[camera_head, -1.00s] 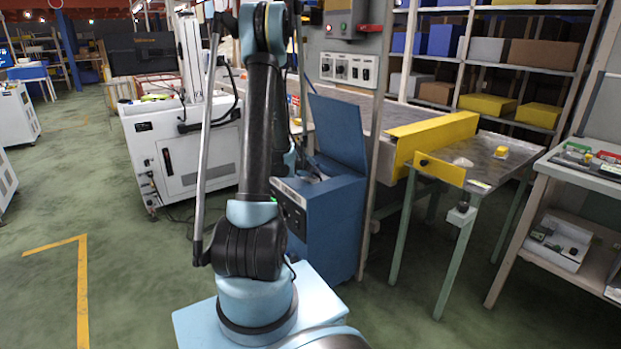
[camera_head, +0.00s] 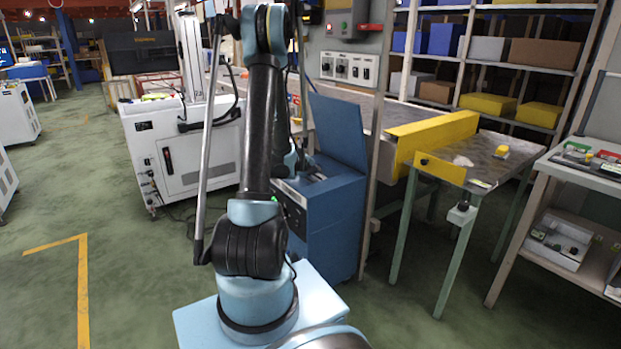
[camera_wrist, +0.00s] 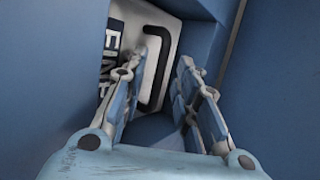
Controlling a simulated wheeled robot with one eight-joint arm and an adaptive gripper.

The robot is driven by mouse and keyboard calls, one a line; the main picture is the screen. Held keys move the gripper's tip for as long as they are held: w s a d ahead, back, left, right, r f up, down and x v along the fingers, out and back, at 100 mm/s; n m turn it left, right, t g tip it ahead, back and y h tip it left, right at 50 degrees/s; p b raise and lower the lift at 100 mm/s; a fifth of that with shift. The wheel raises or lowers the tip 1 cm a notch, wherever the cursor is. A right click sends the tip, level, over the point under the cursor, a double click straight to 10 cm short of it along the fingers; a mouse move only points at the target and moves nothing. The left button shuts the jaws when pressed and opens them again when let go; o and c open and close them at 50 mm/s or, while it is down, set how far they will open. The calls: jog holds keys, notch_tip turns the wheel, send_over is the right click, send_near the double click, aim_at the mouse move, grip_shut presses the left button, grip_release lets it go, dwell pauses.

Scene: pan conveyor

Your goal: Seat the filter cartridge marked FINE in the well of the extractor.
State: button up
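The filter cartridge marked FINE (camera_wrist: 132,30) shows in the wrist view as a white face with a dark label and a black handle. It is down inside a blue-walled recess of the extractor; how deep it sits cannot be told. My gripper (camera_wrist: 163,62) is open, its two fingers apart near the handle, with no clear grip on it. The blue extractor (camera_head: 335,225) stands behind my arm in the head view with its lid raised. There my gripper is over the extractor's top, mostly hidden by my arm, and the cartridge cannot be made out.
A pan conveyor (camera_head: 482,160) with a yellow guard (camera_head: 432,136) and a small yellow item (camera_head: 501,151) lies to the right. A bench (camera_head: 590,176) with coloured items is at far right. A white cabinet machine (camera_head: 185,155) stands left. The green floor at left is open.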

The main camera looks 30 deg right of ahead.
jog(key=v, duration=1.1)
jog(key=shift+s+a+r, duration=0.1)
jog(key=shift+r, duration=0.05)
jog(key=shift+s+a+r, duration=0.15)
jog(key=shift+a+r, duration=0.15)
jog(key=shift+a, duration=0.15)
jog(key=s+a+r+n+y, duration=0.2)
jog(key=s+a+n, duration=0.2)
jog(key=a+n, duration=0.5)
jog(key=s+a+r+n+y, duration=0.2)
jog(key=s+a+r+n, duration=0.3)
jog(key=a, duration=0.6)
jog(key=s+a+f+n+g+y, duration=0.1)
jog(key=s+a+f+n+y, duration=0.1)
jog(key=s+a+n, duration=0.7)
jog(key=s+a+f+n+g+y, duration=0.1)
jog(key=s+a+f+n+y, duration=0.1)
jog(key=s+a+n, duration=0.7)
jog(key=shift+a+f+n+y, duration=0.25)
jog(key=shift+f+n+y, duration=0.25)
jog(key=shift+n, duration=0.4)
